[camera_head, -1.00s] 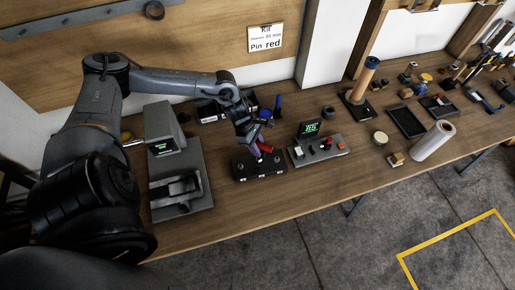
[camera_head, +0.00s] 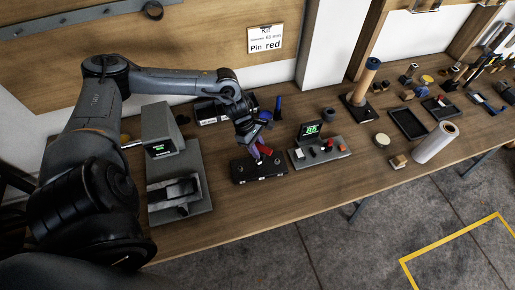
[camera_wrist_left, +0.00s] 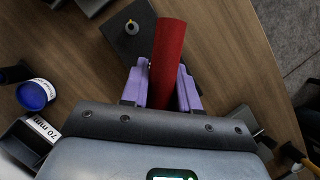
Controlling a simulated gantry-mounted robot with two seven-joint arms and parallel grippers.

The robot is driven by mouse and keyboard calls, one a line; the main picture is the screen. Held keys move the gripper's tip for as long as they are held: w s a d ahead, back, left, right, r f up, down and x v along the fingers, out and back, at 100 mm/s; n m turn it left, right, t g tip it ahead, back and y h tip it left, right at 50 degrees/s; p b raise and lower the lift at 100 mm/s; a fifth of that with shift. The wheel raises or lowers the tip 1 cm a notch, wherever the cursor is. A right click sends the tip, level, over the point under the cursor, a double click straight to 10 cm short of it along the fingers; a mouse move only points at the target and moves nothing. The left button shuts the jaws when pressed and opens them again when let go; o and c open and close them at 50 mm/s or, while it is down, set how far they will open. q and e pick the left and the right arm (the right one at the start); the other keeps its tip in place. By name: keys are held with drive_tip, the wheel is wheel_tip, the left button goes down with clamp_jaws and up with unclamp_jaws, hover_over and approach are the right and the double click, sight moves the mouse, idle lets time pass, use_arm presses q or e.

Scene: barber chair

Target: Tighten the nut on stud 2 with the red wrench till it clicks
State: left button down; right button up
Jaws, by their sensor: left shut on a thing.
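My left gripper (camera_head: 257,149) is over the black stud block (camera_head: 245,172) on the bench. Its purple fingers (camera_wrist_left: 163,88) are shut on the red wrench (camera_wrist_left: 168,50), whose thick red handle fills the gap between them in the left wrist view. The red wrench also shows in the head view (camera_head: 265,149) as a small red piece at the fingers. In the wrist view the black block (camera_wrist_left: 118,38) lies beyond the fingers, with one stud (camera_wrist_left: 131,27) showing. The wrench's working end, the nut and which stud it meets are hidden or too small to tell. My right gripper is out of view.
A grey panel with a green display (camera_head: 325,158) stands right of the block. A grey machine (camera_head: 165,132) stands to the left. Bare bench lies in front of the block.

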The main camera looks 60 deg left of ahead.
sight(260, 145)
use_arm(q)
drive_tip(key=shift+w+f+m+b, duration=0.1)
drive_tip(key=shift+m+b, duration=0.5)
drive_tip(key=shift+b, duration=0.4)
drive_tip(key=shift+r+n+p, duration=0.35)
drive_tip(key=shift+n+p, duration=0.25)
drive_tip(key=shift+p, duration=0.25)
drive_tip(key=shift+f+n+t+y+p, duration=0.1)
drive_tip(key=shift+n+t+y+p, duration=0.25)
drive_tip(key=shift+n+p, duration=0.55)
drive_tip(key=shift+r+p, duration=1.25)
drive_tip(key=shift+r, duration=1.2)
drive_tip(key=shift+d+f, duration=0.1)
